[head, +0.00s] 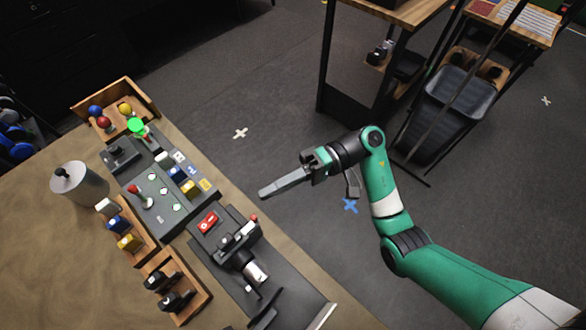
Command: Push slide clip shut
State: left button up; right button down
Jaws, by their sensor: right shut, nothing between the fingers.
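My right gripper (266,192) comes in from the right with its fingers closed together and empty. It points left over the floor side of the table's right edge, apart from the devices. A dark grey device (207,247) stands on the near right part of the table. It carries a red switch (207,222), a small white piece (247,229) and a silver cylinder (256,273). I cannot tell which small part is the slide clip or whether it is open. My left gripper is not in view.
A button panel (152,212) with a red-tipped lever stands left of the device, beside wooden racks of coloured blocks (129,242) and black pieces. A tray of coloured balls (125,107) is at the back. A metal canister (85,187) stands left. The table's left part (55,270) is clear.

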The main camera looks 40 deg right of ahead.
aim_at(254, 215)
jog(key=shift+s+a, duration=0.75)
jog(key=shift+a, duration=0.3)
jog(key=a+b, duration=0.2)
jog(key=shift+f+b, duration=0.25)
jog(key=shift+b, duration=0.1)
jog(key=shift+s+r, duration=0.1)
jog(key=shift+r, duration=0.1)
